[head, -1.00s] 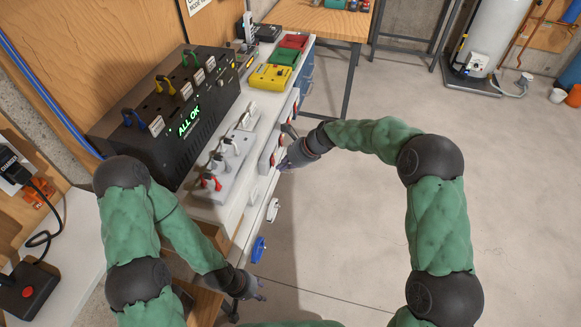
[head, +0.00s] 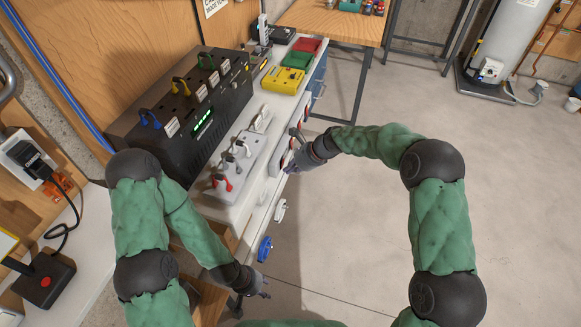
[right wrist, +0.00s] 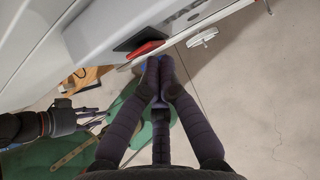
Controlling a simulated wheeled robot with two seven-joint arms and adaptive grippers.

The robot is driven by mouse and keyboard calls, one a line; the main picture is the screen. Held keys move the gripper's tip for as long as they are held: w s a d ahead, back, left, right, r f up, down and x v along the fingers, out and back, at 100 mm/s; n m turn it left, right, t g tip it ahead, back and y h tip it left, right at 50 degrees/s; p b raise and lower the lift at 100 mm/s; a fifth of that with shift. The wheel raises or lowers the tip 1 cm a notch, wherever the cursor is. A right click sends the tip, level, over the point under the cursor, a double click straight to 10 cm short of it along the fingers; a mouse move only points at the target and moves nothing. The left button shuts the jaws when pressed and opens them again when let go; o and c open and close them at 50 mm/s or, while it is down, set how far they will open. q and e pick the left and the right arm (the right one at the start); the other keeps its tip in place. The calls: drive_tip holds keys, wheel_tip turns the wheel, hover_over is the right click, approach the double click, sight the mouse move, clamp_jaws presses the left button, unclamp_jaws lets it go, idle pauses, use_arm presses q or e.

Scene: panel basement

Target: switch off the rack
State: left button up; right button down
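A red rocker switch (right wrist: 148,49) in a black frame sits on the white front panel, below large letters, partly cut off, that look like "RAC". My right gripper (right wrist: 159,68) has its fingers drawn together, tips just below the switch; I cannot tell whether they touch it. In the head view my right gripper (head: 299,153) is at the front of the white bench (head: 233,211). My left gripper (head: 262,285) hangs empty, low beside the bench; its fingers look spread in the right wrist view (right wrist: 85,117). A black box (head: 180,118) with a green display and coloured levers stands on the bench.
A grey lever block (head: 236,165) and yellow (head: 282,79), green (head: 297,60) and red (head: 307,45) boxes stand on the bench. A white handle (head: 280,210) and blue knob (head: 265,249) stick out from its front.

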drive_tip(key=shift+r+p, duration=0.85)
drive_tip(key=shift+p, duration=0.05)
drive_tip(key=s+d+r+p, duration=0.1)
drive_tip(key=s+d+r, duration=0.1)
drive_tip(key=d, duration=0.3)
drive_tip(key=s+d+r+p, duration=0.1)
drive_tip(key=d+r+p, duration=0.1)
drive_tip(key=d, duration=0.4)
drive_tip(key=shift+s+d+r, duration=0.2)
drive_tip(key=shift+s+r, duration=0.15)
drive_tip(key=shift+r, duration=0.35)
